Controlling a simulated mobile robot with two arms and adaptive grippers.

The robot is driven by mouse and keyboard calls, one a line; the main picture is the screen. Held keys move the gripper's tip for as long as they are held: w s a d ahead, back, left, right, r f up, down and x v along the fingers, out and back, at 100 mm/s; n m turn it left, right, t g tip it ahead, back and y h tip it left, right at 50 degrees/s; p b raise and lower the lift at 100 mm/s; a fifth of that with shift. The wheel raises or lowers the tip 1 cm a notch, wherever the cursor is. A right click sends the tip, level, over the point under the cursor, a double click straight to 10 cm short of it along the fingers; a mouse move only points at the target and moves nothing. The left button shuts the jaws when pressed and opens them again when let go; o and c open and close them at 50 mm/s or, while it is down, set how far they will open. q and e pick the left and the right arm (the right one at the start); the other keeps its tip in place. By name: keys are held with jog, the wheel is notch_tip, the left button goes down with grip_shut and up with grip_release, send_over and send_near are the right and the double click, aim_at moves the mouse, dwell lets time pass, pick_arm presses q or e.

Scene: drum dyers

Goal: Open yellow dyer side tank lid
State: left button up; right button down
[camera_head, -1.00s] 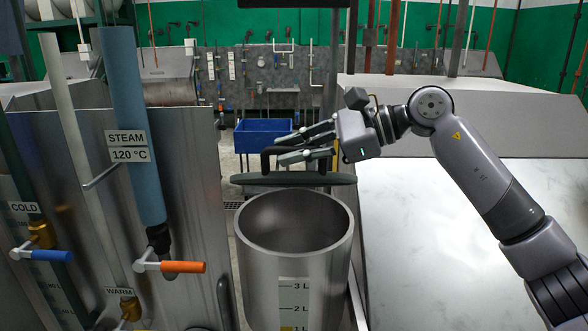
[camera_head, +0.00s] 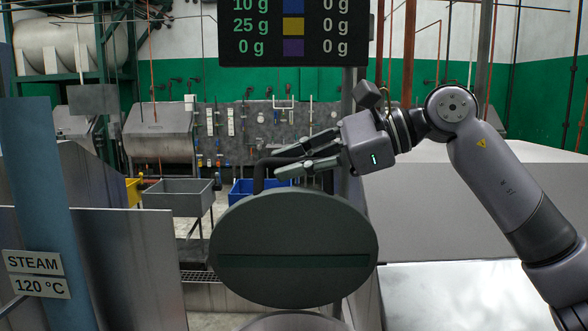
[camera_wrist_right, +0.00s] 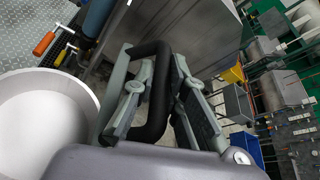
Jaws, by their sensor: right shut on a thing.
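The side tank lid (camera_head: 293,265) is a large round grey-green disc with a dark bar across its underside. It hangs raised in the middle of the head view, its underside tipped toward the camera. My right gripper (camera_head: 283,164) is shut on the lid's black handle (camera_head: 258,176). In the right wrist view the gripper's fingers (camera_wrist_right: 152,78) lie on both sides of the bent black handle (camera_wrist_right: 154,112). The metal side tank (camera_head: 293,322) shows only its top rim at the bottom of the head view. Its open mouth shows at left in the wrist view (camera_wrist_right: 42,128). My left gripper is out of view.
A blue pipe labelled STEAM (camera_head: 38,200) and metal panels (camera_head: 140,260) stand at left. A grey machine housing (camera_head: 480,205) is at right. A sign board (camera_head: 293,32) hangs above. A grey basin (camera_head: 177,197) and a blue basin (camera_head: 250,188) stand behind.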

jog(key=shift+w+r, duration=0.15)
jog(key=shift+w, duration=0.25)
jog(key=c, duration=1.6)
grip_release()
jog(key=v, duration=1.2)
jog(key=shift+s, duration=0.1)
